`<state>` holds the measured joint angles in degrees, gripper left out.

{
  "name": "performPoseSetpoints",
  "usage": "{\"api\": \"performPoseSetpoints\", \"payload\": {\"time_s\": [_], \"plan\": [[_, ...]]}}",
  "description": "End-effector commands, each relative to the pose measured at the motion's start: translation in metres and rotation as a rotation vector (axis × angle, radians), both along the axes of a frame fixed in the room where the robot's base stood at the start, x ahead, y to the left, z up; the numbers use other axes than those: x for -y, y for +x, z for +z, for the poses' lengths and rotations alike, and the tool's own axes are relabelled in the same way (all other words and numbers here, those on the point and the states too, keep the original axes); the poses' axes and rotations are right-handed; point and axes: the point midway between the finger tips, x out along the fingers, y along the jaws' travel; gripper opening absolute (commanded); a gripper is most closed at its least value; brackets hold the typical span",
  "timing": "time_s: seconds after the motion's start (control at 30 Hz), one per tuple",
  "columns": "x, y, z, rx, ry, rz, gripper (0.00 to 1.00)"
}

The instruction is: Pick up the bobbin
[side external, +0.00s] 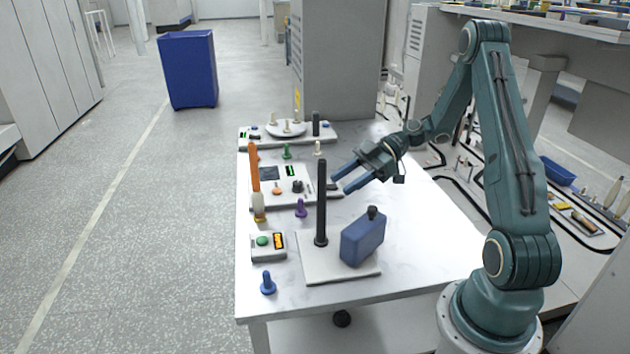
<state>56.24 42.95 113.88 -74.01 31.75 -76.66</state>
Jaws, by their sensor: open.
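Several small bobbin-like pieces stand on the white table (410,262); which one is the task's bobbin I cannot tell. A blue piece (268,284) is at the near left, a purple piece (301,209) near the middle, a green piece (287,152) and a cream piece (318,149) farther back. My gripper (338,186) is open, reaching in from the right with its fingers pointing left and slightly down. It is above the table, right of the purple piece and apart from it. I see nothing held between the fingers.
A black post (321,215) stands upright on a white base plate (318,272) beside a blue canister (362,240), close in front of my gripper. A tall orange-handled tool (255,170) stands at the left edge. The table's right side is clear.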

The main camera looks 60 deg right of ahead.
Motion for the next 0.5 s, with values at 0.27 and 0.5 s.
{"api": "performPoseSetpoints", "payload": {"time_s": [0.27,0.5], "plan": [[0.004,0.001,0.000,0.032,0.034,-0.022,0.45],[-0.008,0.008,-0.005,0.030,0.035,-0.019,0.45]]}}
